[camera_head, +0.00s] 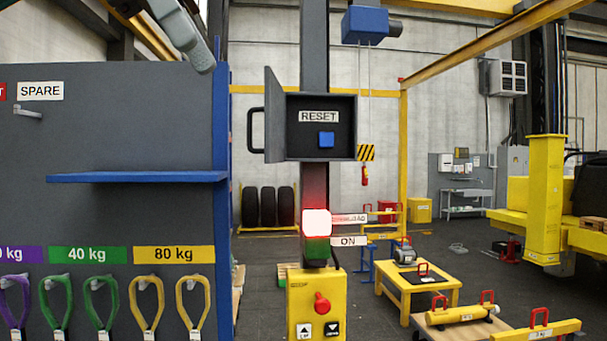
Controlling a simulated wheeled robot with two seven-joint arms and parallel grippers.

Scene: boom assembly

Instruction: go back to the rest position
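My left gripper (202,58) hangs in at the top left of the head view, in front of the grey panel and the wall. Only a grey end part of it shows, so I cannot tell whether it is open or shut. It touches nothing that I can see. My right gripper is not in view. A grey RESET box (307,144) with a blue button (326,139) is on the dark post, its door (274,115) swung open to the left.
A grey panel (120,130) with a blue shelf (137,177) and hanging coloured slings fills the left. A yellow control box (316,305) with a red button stands at bottom centre. A yellow table (440,292) and a hoist hook (365,153) are behind, right.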

